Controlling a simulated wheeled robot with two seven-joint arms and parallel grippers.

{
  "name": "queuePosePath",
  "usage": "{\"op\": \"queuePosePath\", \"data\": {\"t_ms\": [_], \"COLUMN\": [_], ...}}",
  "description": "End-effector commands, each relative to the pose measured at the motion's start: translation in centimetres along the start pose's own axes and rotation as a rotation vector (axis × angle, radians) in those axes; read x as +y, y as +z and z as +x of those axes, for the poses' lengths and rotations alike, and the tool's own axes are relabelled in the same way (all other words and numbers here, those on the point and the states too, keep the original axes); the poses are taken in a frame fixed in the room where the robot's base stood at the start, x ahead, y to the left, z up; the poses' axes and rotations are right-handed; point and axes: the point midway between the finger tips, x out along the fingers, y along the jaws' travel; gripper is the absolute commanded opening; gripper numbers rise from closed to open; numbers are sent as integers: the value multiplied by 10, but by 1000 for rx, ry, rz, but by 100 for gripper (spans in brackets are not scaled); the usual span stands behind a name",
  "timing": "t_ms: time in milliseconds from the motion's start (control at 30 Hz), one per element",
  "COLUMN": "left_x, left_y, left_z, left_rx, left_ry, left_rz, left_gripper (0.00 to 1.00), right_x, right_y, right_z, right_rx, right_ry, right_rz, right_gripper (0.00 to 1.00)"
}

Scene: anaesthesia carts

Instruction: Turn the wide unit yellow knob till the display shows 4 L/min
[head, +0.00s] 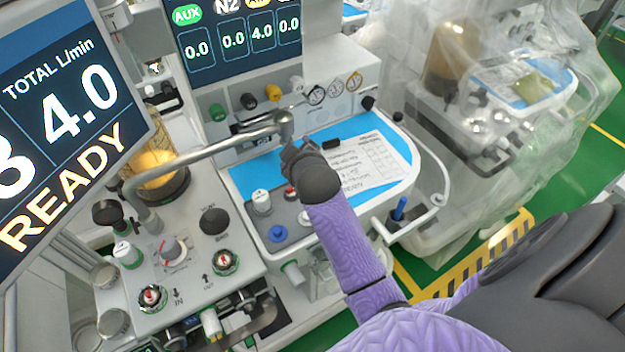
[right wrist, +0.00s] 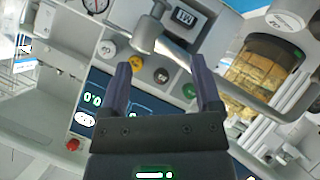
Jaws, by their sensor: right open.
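The yellow knob (head: 273,92) sits in a row of knobs under the flow display (head: 240,38) of the wide unit. It also shows in the right wrist view (right wrist: 137,63), beyond the fingers. The display's yellow-labelled column reads 4.0 and the other columns read 0.0. The large screen (head: 75,100) at left reads TOTAL L/min 4.0 and READY. My right gripper (right wrist: 163,88) is open, with nothing held between its fingers. In the head view it is at the end of the lilac arm, in front of the knob row and apart from the yellow knob. My left gripper is not in view.
A grey metal arm (head: 205,150) crosses in front of the knob panel, close to my right gripper. Black knobs (head: 248,101) and round gauges (head: 335,87) flank the yellow knob. A blue worktop with a paper sheet (head: 375,158) lies below. A plastic-covered cart (head: 500,110) stands at right.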

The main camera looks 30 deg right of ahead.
Motion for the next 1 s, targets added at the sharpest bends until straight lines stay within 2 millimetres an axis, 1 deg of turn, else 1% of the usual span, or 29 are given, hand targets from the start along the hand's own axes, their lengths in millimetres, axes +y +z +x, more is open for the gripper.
{"op": "queuePosePath", "data": {"t_ms": [33, 167, 300, 500, 600, 700, 1000], "left_x": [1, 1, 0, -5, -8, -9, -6], "left_y": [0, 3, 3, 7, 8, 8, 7], "left_z": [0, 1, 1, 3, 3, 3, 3], "left_rx": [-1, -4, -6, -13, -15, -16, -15], "left_ry": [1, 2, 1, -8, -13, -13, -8], "left_rz": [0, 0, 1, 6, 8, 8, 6], "left_gripper": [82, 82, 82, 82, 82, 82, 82], "right_x": [-8, -28, -51, -77, -84, -88, -88], "right_y": [10, 33, 58, 85, 92, 95, 96], "right_z": [-7, -24, -46, -67, -74, -77, -78], "right_rx": [-25, -95, -174, -264, -291, -304, -305], "right_ry": [-27, -99, -178, -263, -286, -297, -299], "right_rz": [12, 52, 93, 131, 141, 147, 148], "right_gripper": [82, 82, 82, 82, 82, 82, 82]}}
